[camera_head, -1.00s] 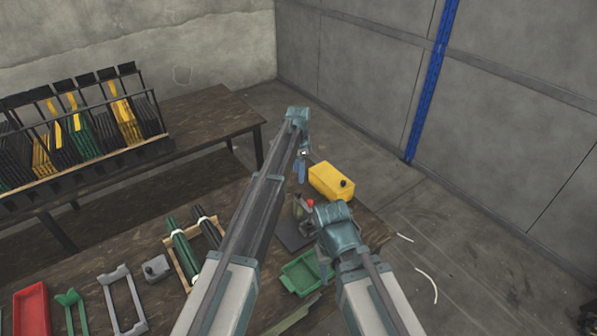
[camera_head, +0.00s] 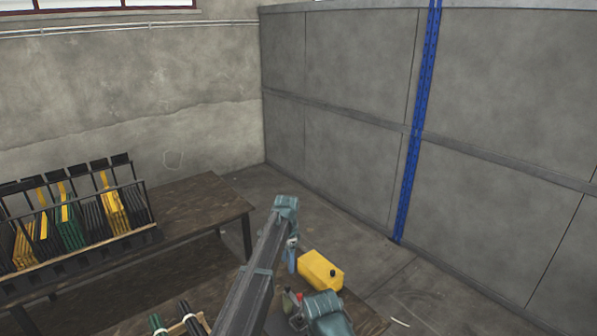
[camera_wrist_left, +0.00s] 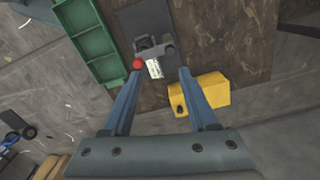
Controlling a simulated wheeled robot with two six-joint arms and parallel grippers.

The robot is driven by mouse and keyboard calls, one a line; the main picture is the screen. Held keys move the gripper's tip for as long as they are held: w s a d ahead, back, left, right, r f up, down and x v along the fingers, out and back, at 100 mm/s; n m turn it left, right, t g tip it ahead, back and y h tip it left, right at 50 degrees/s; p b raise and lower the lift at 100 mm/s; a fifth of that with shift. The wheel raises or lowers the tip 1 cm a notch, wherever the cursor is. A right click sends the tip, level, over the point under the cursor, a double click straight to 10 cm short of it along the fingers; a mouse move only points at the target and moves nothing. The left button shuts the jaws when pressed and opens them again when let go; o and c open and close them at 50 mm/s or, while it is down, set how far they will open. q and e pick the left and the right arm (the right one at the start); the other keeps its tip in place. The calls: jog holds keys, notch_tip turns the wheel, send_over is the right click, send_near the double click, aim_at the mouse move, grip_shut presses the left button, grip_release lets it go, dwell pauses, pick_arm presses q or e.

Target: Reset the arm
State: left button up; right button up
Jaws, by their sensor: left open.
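Past the fingertips is a small grey press (camera_wrist_left: 153,47) with a red knob, on a dark plate. My right arm shows only as a teal joint at the bottom of the head view; its gripper is out of view.
The yellow box (camera_head: 321,270) stands at the near bench's far end; it also shows in the left wrist view (camera_wrist_left: 205,93). A green tray (camera_wrist_left: 88,35) lies beside the press. A rack of black, yellow and green parts (camera_head: 75,222) stands on the back table (camera_head: 205,200). A blue post (camera_head: 413,130) lines the wall.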

pick_arm(q)
jog(key=s+f+n+b, duration=0.2)
jog(key=s+n, duration=0.1)
jog(key=s, duration=0.9)
jog(key=s+f+n+b, duration=0.2)
jog(key=s+n, duration=0.1)
jog(key=s, duration=0.9)
jog(key=s+f+n+y+b, duration=0.1)
jog(key=s+f+n+b, duration=0.1)
jog(key=s, duration=1.1)
jog(key=shift+a+f+n, duration=0.35)
jog(key=shift+n, duration=0.05)
